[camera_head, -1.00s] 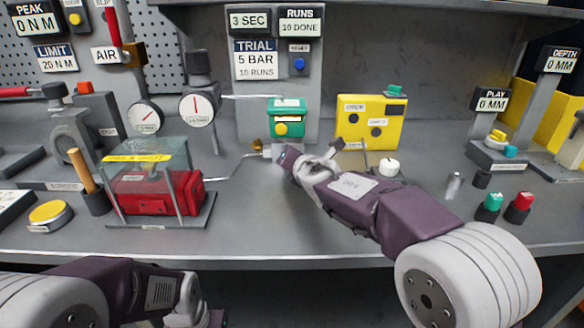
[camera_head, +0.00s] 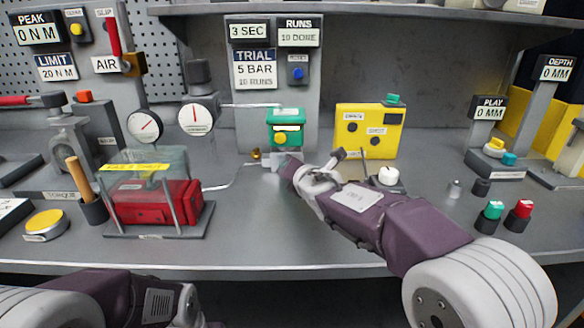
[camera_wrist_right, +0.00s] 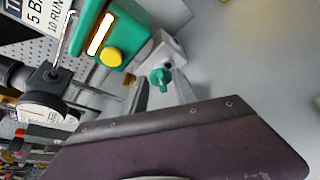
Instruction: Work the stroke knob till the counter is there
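A green box (camera_head: 285,128) with a yellow knob (camera_head: 280,138) stands against the grey panel. In the right wrist view the green box (camera_wrist_right: 98,35) and its yellow knob (camera_wrist_right: 111,57) show at upper left. Beside it a small green winged knob (camera_wrist_right: 160,78) sits by a white block (camera_wrist_right: 163,50). No label marks either as the stroke knob. My right gripper (camera_head: 281,163) is below the green box; in the wrist view its fingers (camera_wrist_right: 163,86) are apart, one either side of the green knob. Contact cannot be told. The runs counter (camera_head: 299,38) reads 10 DONE. My left gripper is out of view.
A yellow box (camera_head: 367,130) stands right of the green one. A caged red unit (camera_head: 155,205) and gauges (camera_head: 196,118) are on the left. A white knob (camera_head: 388,175) is close to my right forearm. The bench front centre is clear.

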